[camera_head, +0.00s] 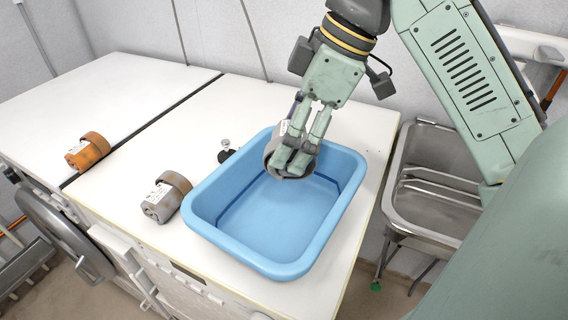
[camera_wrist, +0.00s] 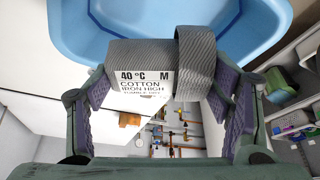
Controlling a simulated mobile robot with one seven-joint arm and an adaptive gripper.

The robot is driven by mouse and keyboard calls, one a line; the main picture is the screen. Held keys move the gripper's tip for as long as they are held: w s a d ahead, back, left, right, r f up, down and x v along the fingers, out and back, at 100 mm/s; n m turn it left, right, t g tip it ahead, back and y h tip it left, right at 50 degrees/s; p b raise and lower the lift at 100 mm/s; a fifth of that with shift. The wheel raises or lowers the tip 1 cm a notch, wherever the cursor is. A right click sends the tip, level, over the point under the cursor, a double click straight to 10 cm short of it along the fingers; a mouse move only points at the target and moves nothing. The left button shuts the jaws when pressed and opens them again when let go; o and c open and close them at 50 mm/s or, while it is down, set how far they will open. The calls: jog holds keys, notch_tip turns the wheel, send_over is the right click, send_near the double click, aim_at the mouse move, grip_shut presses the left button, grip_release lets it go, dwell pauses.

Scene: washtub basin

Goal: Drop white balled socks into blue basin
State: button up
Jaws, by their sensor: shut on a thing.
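My gripper (camera_head: 294,163) is shut on a grey ribbed balled-sock bundle (camera_head: 271,152) with a white label. In the wrist view the bundle (camera_wrist: 198,67) sits between both finger pads, its label reading 40 °C, M, cotton. It looks grey rather than white. The blue basin (camera_head: 204,220) stands on the white worktop. The held bundle is over the basin's back part; its exact height is hard to tell. The basin also shows behind the bundle in the wrist view (camera_wrist: 85,35). The visible basin floor is empty. Part of the bundle is hidden by my fingers.
A similar grey bundle (camera_head: 167,197) lies left of the basin, and an orange one (camera_head: 87,151) farther left. A small dark knobbed item (camera_head: 226,150) is by the basin's back left. A steel sink (camera_head: 433,185) stands at right. The worktop's back left is clear.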

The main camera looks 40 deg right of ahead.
jog(key=shift+f+b, duration=2.35)
jog(key=shift+f, duration=0.35)
jog(key=o, duration=1.3)
jog(key=v, duration=0.7)
jog(key=shift+s+r, duration=0.1)
jog(key=shift+r, duration=0.2)
jog(key=shift+f, duration=0.1)
